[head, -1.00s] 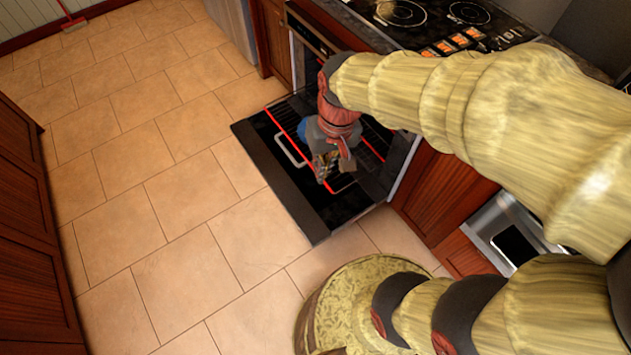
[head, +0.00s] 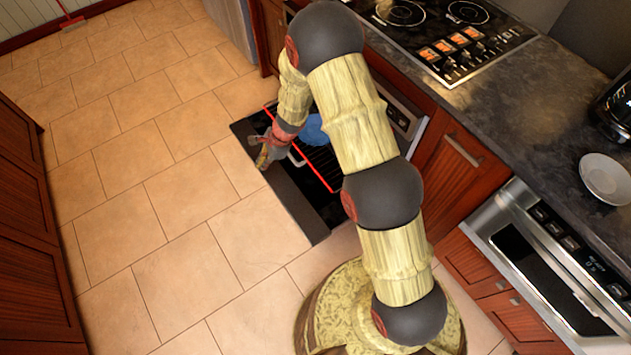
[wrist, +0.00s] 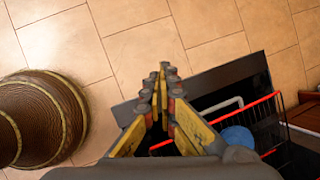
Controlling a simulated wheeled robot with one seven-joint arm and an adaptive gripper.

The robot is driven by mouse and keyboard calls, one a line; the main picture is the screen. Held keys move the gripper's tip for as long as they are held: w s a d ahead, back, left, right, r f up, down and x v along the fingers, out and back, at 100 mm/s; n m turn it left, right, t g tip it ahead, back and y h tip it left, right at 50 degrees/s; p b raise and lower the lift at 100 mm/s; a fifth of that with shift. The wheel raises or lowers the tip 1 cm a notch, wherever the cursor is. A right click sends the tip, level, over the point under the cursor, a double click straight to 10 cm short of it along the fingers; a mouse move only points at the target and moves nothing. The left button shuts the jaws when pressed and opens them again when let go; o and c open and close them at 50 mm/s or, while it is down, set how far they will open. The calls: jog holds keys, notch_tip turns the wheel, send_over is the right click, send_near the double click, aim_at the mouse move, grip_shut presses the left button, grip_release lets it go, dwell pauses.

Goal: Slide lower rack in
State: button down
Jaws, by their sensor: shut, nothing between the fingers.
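The lower rack (head: 317,177) has red edges and dark wires and sits pulled out over the open oven door (head: 304,212). In the wrist view the rack's red front bar (wrist: 258,102) and pale grey handle (wrist: 222,108) are at the right. A round blue object (head: 312,130) rests on the rack, partly hidden by my arm. My gripper (head: 262,160) is shut and empty, beside the handle on the side away from the oven, near the door's outer edge. In the wrist view its closed fingertips (wrist: 164,72) point past the door toward the floor. My arm hides the rack's inner part.
The tiled floor (head: 160,190) in front of the door is clear. A stove top (head: 450,30) and a dark counter (head: 540,110) with a white plate (head: 606,178) lie to the right. Wooden cabinets (head: 30,230) stand at the left.

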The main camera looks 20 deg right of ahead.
jog(key=w+d+f+m+h, duration=0.2)
jog(key=d+f+m, duration=0.2)
jog(key=f+m, duration=0.5)
jog(key=w+d+f+m+h, duration=0.25)
jog(key=f+m, duration=0.45)
jog(key=f, duration=0.5)
jog(key=d+f+m+g+h+b, duration=0.1)
jog(key=d+f+m+b, duration=0.4)
jog(key=d+f+m, duration=0.7)
jog(key=shift+w+d+m+h, duration=0.3)
jog(key=shift+d+m+h, duration=0.7)
jog(key=shift+m, duration=1.4)
jog(key=shift+d, duration=0.25)
